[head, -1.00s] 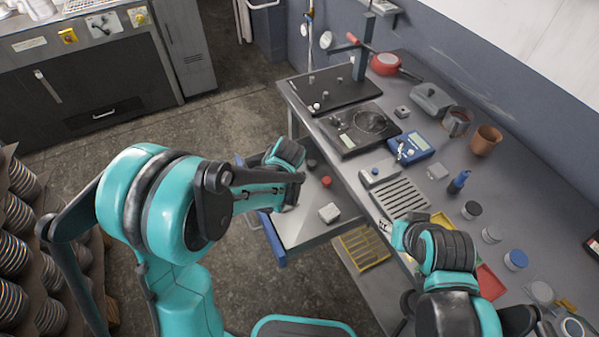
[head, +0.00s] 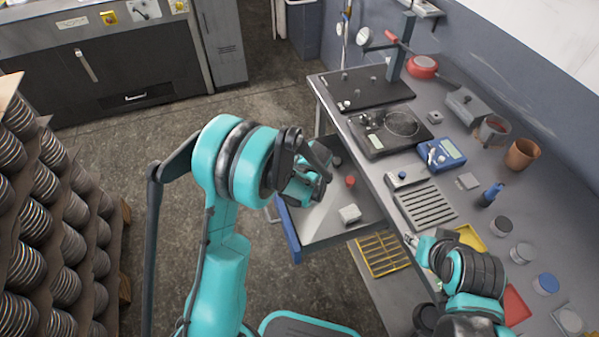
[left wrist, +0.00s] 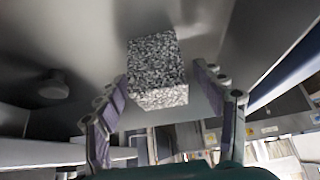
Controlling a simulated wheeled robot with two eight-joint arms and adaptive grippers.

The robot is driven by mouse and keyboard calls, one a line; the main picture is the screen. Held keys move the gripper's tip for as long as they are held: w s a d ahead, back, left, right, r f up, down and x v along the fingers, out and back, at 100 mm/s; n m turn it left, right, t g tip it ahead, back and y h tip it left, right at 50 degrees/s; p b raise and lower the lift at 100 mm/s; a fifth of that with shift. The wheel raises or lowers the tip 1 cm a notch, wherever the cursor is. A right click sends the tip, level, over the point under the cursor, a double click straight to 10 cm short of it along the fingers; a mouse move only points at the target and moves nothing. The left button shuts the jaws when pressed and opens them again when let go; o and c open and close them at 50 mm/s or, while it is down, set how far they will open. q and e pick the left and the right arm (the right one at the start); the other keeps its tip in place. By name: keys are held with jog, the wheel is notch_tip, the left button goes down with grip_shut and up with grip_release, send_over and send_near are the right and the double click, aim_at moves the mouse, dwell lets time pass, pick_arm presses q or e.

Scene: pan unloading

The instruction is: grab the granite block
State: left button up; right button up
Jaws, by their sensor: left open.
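In the left wrist view the speckled block (left wrist: 157,68) lies just ahead of and between the fingertips. Gaps show on both sides of it, the right one wider.
A round dark piece (left wrist: 53,85) shows left of the block in the left wrist view. The bench holds a slotted tray (head: 427,206), a blue meter (head: 441,154) and several jars. A yellow rack (head: 383,254) sits below.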

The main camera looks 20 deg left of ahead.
pick_arm(q)
grip_shut()
jog(key=shift+r, duration=0.1)
jog(key=shift+r, duration=0.15)
